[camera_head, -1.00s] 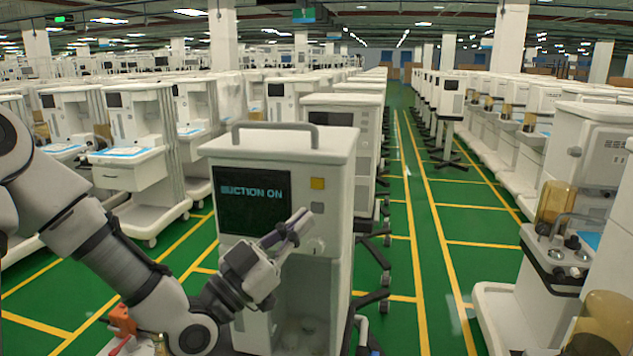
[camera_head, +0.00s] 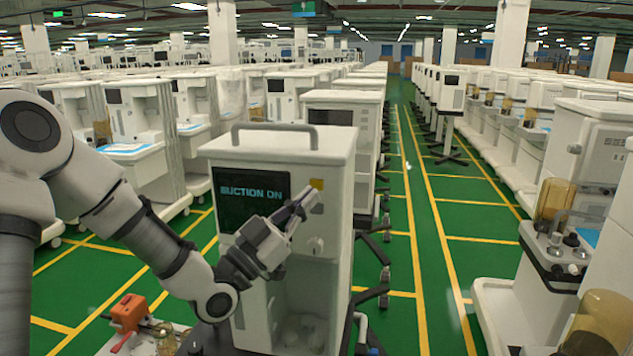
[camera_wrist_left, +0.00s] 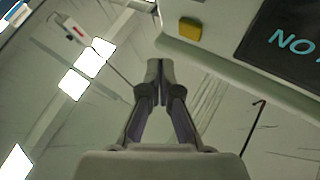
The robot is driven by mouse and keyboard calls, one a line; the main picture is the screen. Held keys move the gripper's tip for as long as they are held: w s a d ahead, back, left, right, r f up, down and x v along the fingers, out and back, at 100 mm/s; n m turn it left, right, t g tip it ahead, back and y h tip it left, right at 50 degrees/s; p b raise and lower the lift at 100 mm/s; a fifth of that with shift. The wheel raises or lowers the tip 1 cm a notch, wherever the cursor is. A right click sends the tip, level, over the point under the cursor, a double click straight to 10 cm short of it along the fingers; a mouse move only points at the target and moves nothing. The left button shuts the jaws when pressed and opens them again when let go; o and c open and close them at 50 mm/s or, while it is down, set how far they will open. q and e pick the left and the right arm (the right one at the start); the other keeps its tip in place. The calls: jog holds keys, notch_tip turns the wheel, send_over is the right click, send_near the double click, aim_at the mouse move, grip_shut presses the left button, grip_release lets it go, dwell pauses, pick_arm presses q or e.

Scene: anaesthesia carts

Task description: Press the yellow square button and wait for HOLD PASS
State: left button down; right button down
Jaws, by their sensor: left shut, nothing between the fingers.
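The white cart (camera_head: 275,147) in front of me has a dark screen (camera_head: 240,212) reading "SUCTION ON". The yellow square button (camera_head: 317,184) sits to the right of the screen, its lower part partly hidden by my fingertips. In the left wrist view the yellow button (camera_wrist_left: 190,28) stands on the panel, up and right of my fingertips, and I see a gap between them in the picture. My left gripper (camera_head: 305,196) is shut and empty, angled up toward the button; its closed tips also show in the left wrist view (camera_wrist_left: 160,70). My right gripper is not in view.
A round white knob (camera_head: 316,245) is below the button, above an open recess in the cart. An orange device (camera_head: 128,313) sits at the lower left. Rows of carts stand on both sides of a clear green aisle (camera_head: 402,235).

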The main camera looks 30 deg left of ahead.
aim_at(317, 184)
pick_arm(q)
jog(key=shift+w+a, duration=0.15)
jog(key=shift+w, duration=0.5)
jog(key=shift+w+a, duration=0.15)
jog(key=shift+w, duration=0.45)
jog(key=shift+b, duration=0.3)
jog(key=shift+w+a, duration=0.15)
jog(key=shift+w, duration=0.25)
jog(key=shift+w+a+b, duration=0.1)
jog(key=shift+w+b, duration=0.3)
dwell(0.7)
jog(key=shift+s, duration=0.15)
jog(key=shift+s+d+b, duration=0.2)
jog(key=shift+s+b, duration=0.15)
jog(key=shift+s, duration=0.35)
